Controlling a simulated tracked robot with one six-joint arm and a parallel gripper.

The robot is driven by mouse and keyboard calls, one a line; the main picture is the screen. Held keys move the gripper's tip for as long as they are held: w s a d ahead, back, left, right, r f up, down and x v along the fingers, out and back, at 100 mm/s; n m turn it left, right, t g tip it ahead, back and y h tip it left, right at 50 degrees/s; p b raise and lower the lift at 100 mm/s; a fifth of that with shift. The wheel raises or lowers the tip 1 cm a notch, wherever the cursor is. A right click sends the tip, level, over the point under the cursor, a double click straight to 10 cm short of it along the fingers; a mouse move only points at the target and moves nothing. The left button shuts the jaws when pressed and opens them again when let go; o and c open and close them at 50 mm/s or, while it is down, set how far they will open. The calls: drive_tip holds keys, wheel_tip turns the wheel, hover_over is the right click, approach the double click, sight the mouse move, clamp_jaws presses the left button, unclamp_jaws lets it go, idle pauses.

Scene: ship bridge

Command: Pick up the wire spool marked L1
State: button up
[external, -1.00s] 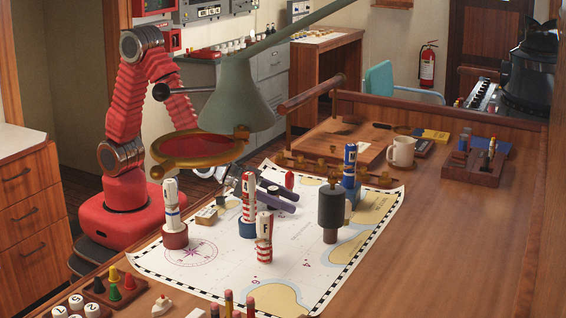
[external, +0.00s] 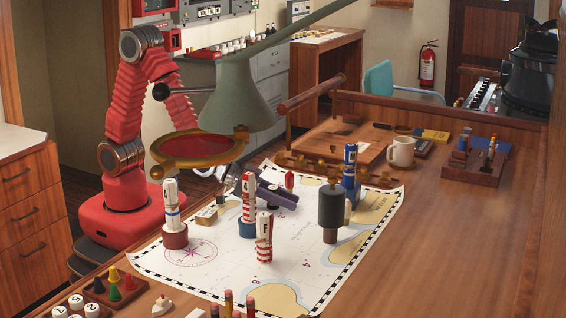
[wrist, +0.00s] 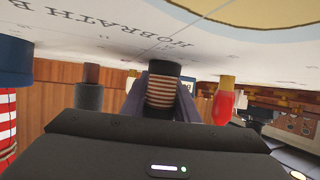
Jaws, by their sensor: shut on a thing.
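In the wrist view, a small spool (wrist: 165,92) with copper-coloured winding and black ends stands between the purple-grey fingers of my gripper (wrist: 163,95). The gripper is shut on it. Its black end is close to the chart; I cannot tell whether it touches. No L1 mark can be read on it. In the external view, my gripper (external: 277,193) is low over the chart, behind the red-and-white striped lighthouse (external: 248,200). The spool cannot be made out there.
The chart (external: 215,275) carries other lighthouse pieces (external: 264,238), a dark cylinder (external: 331,207) and a blue-and-white piece (external: 350,165). A small red piece (external: 289,180) is close to the gripper. The lamp's magnifier (external: 200,148) hangs over the arm.

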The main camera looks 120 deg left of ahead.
wheel_tip(320, 180, up, 10)
idle(0.6)
drive_tip(key=shift+f, duration=0.1)
idle(0.3)
